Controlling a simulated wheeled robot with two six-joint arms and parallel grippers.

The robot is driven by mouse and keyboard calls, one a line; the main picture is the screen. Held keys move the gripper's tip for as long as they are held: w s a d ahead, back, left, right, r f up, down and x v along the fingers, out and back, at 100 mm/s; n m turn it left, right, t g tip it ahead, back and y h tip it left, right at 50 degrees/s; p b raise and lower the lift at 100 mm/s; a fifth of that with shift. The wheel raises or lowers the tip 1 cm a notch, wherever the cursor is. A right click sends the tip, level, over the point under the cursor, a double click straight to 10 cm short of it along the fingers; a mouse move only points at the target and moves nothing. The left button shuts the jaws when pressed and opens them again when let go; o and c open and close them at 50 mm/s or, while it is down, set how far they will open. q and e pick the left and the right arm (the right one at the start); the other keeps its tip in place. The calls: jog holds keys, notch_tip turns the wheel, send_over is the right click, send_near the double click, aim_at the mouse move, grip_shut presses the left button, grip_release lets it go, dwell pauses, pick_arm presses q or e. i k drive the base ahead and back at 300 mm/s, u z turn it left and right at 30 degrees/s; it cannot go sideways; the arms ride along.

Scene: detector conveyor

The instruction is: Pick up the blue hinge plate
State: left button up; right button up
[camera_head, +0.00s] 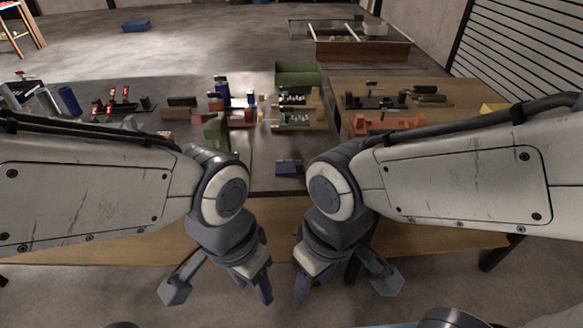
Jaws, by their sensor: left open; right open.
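A small dark blue plate (289,167), which looks like the blue hinge plate, lies on the grey work surface near the centre of the head view. Its right end is close to or partly hidden by my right arm. My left gripper (217,289) hangs in front of the table's front edge, nearer to me than the plate, open and empty. My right gripper (345,286) hangs beside it to the right, also open and empty. Neither gripper touches the plate.
Behind the plate stand green-and-tan fixtures (295,119) and a green bin (297,74). Red clamps (108,110) stand at the left. An orange part (390,123) lies on the wooden board at the right. The wooden front edge (275,213) lies between grippers and plate.

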aim_at(289, 166)
jog(key=k, duration=0.55)
jog(key=u, duration=0.55)
jog(key=i, duration=1.55)
jog(key=z, duration=0.6)
